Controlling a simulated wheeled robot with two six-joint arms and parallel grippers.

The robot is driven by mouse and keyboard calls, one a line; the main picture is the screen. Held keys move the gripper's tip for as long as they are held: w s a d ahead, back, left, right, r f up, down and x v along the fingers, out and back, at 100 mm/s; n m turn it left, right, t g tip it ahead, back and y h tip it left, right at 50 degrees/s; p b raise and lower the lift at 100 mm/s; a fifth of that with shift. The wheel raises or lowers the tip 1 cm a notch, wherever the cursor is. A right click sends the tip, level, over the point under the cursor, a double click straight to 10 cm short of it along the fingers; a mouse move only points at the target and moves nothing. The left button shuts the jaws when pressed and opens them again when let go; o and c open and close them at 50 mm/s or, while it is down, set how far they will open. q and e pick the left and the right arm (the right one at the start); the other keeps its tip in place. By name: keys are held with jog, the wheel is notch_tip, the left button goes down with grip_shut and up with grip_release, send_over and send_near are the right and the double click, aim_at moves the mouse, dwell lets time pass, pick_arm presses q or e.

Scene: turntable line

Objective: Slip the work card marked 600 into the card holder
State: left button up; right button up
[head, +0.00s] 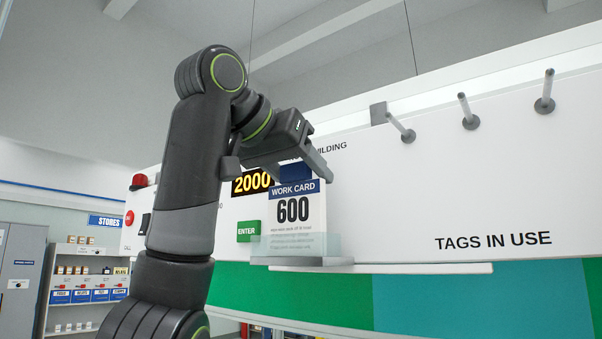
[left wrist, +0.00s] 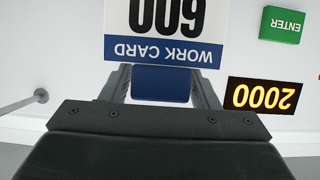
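The work card marked 600 (head: 296,209) is white with a blue header and stands upright, face toward me. Its lower part shows through the clear front of the card holder (head: 345,261) on the white panel. My left gripper (head: 303,172) is at the card's top, its fingers on both sides of the blue tab above the header. In the left wrist view the card (left wrist: 166,20) appears upside down, and the blue tab (left wrist: 161,83) fills the space between the fingertips. Whether the card's bottom edge rests on the holder's floor I cannot tell. My right gripper is not in view.
A black display reading 2000 (head: 252,182) and a green ENTER button (head: 248,231) are left of the card. Several pegs (head: 469,112) stick out of the panel at the upper right, above TAGS IN USE. Shelves (head: 85,280) stand far left.

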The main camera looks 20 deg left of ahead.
pick_arm(q)
jog(key=shift+o, duration=1.3)
jog(key=shift+s+a+r+b, duration=0.15)
jog(key=shift+s+b, duration=0.3)
jog(key=shift+b, duration=0.25)
jog(key=b+v, duration=0.5)
jog(key=v, duration=0.2)
jog(key=shift+s, duration=0.15)
jog(key=b+v, duration=0.1)
jog(key=v, duration=0.8)
jog(key=shift+r, duration=0.2)
